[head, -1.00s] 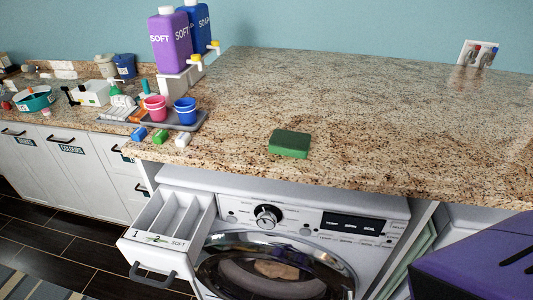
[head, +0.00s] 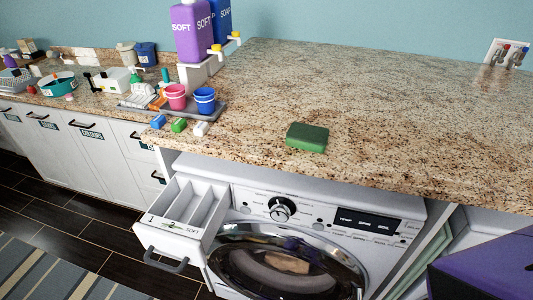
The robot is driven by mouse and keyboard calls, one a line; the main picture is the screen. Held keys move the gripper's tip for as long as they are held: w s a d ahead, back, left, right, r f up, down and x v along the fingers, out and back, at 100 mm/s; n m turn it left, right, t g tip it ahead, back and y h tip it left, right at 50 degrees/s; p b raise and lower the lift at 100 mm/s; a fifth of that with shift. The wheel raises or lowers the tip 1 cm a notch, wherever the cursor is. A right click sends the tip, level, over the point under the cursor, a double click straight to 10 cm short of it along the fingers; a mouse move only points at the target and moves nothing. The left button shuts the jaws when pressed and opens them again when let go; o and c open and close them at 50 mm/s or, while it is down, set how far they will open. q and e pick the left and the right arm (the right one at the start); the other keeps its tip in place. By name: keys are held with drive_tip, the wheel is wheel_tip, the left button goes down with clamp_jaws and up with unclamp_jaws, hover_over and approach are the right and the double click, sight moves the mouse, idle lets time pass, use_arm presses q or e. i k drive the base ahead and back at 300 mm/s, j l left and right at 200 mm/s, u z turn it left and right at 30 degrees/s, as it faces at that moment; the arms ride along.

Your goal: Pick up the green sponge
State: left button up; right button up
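The green sponge (head: 307,137) is a dark green block lying flat on the speckled granite countertop (head: 400,120), near its front edge and above the washing machine. It stands apart from other objects, with bare counter around it. Neither of my grippers shows in the head view, so I cannot see their state.
The washing machine (head: 285,235) stands under the counter with its detergent drawer (head: 185,218) pulled out. A grey tray (head: 214,110) holds a pink cup (head: 176,97) and a blue cup (head: 205,101). A purple SOFT bottle (head: 192,32) stands behind. A purple object (head: 490,270) fills the lower right corner.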

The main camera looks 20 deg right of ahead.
sight(302, 135)
drive_tip(key=i+j, duration=0.15)
drive_tip(key=j, duration=0.2)
drive_tip(key=i+j, duration=0.15)
drive_tip(key=j, duration=0.2)
drive_tip(key=i+j+z, duration=0.1)
drive_tip(key=j, duration=0.25)
drive_tip(key=i+j, duration=0.15)
drive_tip(key=j, duration=0.25)
drive_tip(key=i+j, duration=0.15)
drive_tip(key=j, duration=0.2)
drive_tip(key=j+z, duration=0.1)
drive_tip(key=z, duration=1.15)
drive_tip(key=i+j, duration=0.05)
